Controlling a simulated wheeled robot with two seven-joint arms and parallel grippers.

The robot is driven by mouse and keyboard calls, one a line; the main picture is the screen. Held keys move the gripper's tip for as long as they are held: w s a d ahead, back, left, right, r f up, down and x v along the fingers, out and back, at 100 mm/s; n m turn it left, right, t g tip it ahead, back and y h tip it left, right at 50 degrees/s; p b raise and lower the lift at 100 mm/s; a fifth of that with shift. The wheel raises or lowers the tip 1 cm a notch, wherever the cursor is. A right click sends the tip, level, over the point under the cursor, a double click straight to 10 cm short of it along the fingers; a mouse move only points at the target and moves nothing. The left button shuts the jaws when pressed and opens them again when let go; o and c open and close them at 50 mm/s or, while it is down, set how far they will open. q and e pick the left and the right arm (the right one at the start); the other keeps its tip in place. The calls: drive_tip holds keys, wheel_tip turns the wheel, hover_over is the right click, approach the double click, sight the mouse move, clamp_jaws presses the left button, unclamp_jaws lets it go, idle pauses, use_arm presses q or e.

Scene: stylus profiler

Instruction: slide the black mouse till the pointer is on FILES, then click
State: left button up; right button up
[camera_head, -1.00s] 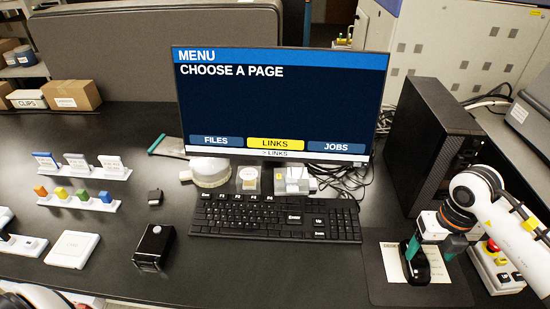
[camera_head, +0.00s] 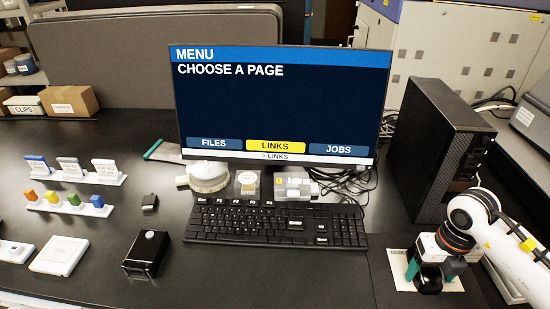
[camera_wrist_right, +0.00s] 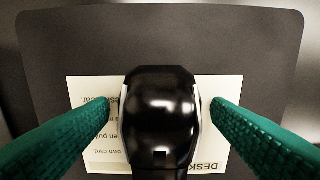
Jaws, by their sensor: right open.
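The monitor (camera_head: 277,105) shows MENU and CHOOSE A PAGE above three buttons: FILES (camera_head: 221,143), LINKS (camera_head: 275,146) and JOBS (camera_head: 337,149). LINKS is yellow and the line below reads "> LINKS"; the others are blue. I see no separate arrow pointer. The black mouse (camera_head: 428,281) is on the dark mat at the front right, over a pale printed card; it also shows in the right wrist view (camera_wrist_right: 160,118). My right gripper (camera_head: 433,269) is open above the mouse, its teal fingers on either side. My left gripper is not in view.
A black keyboard (camera_head: 275,223) lies left of the mat (camera_head: 383,268). A black computer tower (camera_head: 435,150) stands behind my right arm. The desk before the keyboard is clear.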

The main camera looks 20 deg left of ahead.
sight(392, 281)
drive_tip(key=shift+c, duration=0.5)
drive_tip(key=c, duration=0.9)
drive_tip(key=shift+s+a, duration=0.45)
drive_tip(key=shift+a, duration=0.75)
drive_tip(key=shift+s+a, duration=0.4)
drive_tip(key=shift+a, duration=0.75)
drive_tip(key=shift+s+a, duration=0.45)
drive_tip(key=shift+a, duration=0.75)
drive_tip(key=o, duration=1.1)
drive_tip(key=shift+r, duration=0.1)
drive_tip(key=shift+c, duration=0.3)
wheel_tip(392, 281, up, 7)
drive_tip(key=p, duration=0.3)
